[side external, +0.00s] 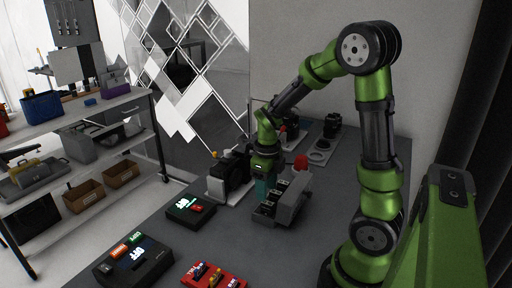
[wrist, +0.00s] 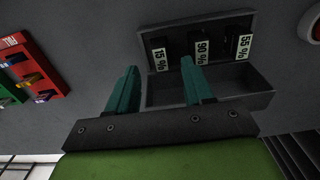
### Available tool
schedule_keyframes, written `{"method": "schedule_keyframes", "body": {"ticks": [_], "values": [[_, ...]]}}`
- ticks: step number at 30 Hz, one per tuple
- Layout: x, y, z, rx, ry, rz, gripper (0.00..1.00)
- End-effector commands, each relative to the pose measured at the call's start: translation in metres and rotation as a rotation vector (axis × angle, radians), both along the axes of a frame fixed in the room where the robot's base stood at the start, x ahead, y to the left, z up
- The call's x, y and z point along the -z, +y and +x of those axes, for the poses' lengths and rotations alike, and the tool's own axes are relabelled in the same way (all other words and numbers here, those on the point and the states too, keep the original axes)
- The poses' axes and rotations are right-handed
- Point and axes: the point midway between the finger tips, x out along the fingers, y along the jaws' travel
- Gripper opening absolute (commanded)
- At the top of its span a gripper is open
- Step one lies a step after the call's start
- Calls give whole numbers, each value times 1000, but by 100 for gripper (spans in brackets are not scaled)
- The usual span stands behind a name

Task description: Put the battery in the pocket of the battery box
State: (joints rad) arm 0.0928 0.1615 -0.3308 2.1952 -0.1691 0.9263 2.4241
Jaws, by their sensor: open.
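A dark grey box (wrist: 208,98) lies below my gripper in the wrist view. Several dark batteries stand in a row along its far side, labelled 15% (wrist: 160,57), 90% (wrist: 202,50) and 55% (wrist: 243,46). A trough on the near side looks empty, though my fingers hide part of it. The box (side external: 292,208) also shows in the side view, under my gripper (side external: 264,190). My gripper (wrist: 158,68) has its teal fingers apart with nothing between them. Its right fingertip overlaps the box in the picture; contact cannot be told.
A black box with a green display (side external: 190,210) stands left of the grey box. A black switch box (side external: 132,262) and a red panel (side external: 212,276) lie near the front. A red button (side external: 300,162) and black equipment (side external: 230,172) stand behind. Bare table lies at the front right.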

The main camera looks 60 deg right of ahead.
Motion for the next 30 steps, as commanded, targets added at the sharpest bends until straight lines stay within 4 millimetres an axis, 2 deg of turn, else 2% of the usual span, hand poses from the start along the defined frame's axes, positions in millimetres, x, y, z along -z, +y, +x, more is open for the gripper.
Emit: {"method": "schedule_keyframes", "body": {"ticks": [3, 9, 15, 21, 30], "values": [[-32, 0, 1, -2, -9, -2, 51], [-81, -1, 1, 1, -8, -2, 51], [-116, -1, 0, 0, -3, -2, 51], [-132, 0, 0, 0, -1, -1, 51], [-133, 0, 0, 0, 0, 0, 51]]}}
